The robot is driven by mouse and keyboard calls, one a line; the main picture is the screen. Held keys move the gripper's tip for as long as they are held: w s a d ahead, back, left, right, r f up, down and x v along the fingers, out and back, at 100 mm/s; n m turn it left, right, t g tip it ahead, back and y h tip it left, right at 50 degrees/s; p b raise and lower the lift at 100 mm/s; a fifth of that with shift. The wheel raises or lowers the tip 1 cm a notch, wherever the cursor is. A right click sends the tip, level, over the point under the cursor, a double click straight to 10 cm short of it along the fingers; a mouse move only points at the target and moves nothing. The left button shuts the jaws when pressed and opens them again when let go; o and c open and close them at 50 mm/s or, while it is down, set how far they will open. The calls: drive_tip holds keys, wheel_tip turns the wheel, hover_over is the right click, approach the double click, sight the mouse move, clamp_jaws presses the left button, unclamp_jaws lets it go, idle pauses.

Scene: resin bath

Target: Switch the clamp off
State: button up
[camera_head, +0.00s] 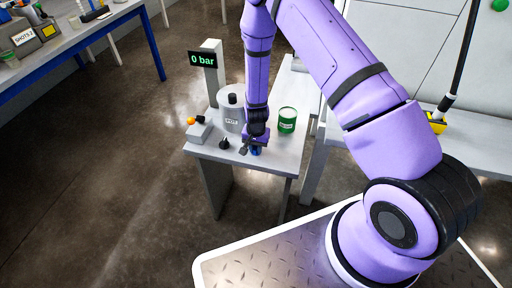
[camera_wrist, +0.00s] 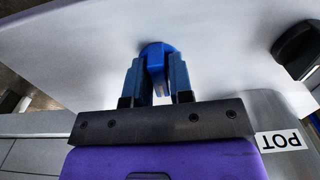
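A blue knob (camera_head: 255,151) sits near the front edge of the small grey table, with my gripper (camera_head: 250,144) down over it. In the wrist view the knob (camera_wrist: 156,60) has a raised bar between the two blue fingers of my gripper (camera_wrist: 157,80). The fingers appear closed on the bar's sides. A black knob (camera_head: 224,143) stands left of my gripper, and part of it shows in the wrist view (camera_wrist: 298,50). No label on either knob is readable, so I cannot tell which one is the clamp's.
A grey pot (camera_head: 233,120) labelled POT stands behind my gripper. A grey box with an orange ball (camera_head: 191,120) is at the left, a green can (camera_head: 287,120) at the right. A display (camera_head: 202,59) reads 0 bar. The table front (camera_head: 235,165) is clear.

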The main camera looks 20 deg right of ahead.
drive_tip(key=shift+o, duration=1.4)
wheel_tip(320, 180, up, 11)
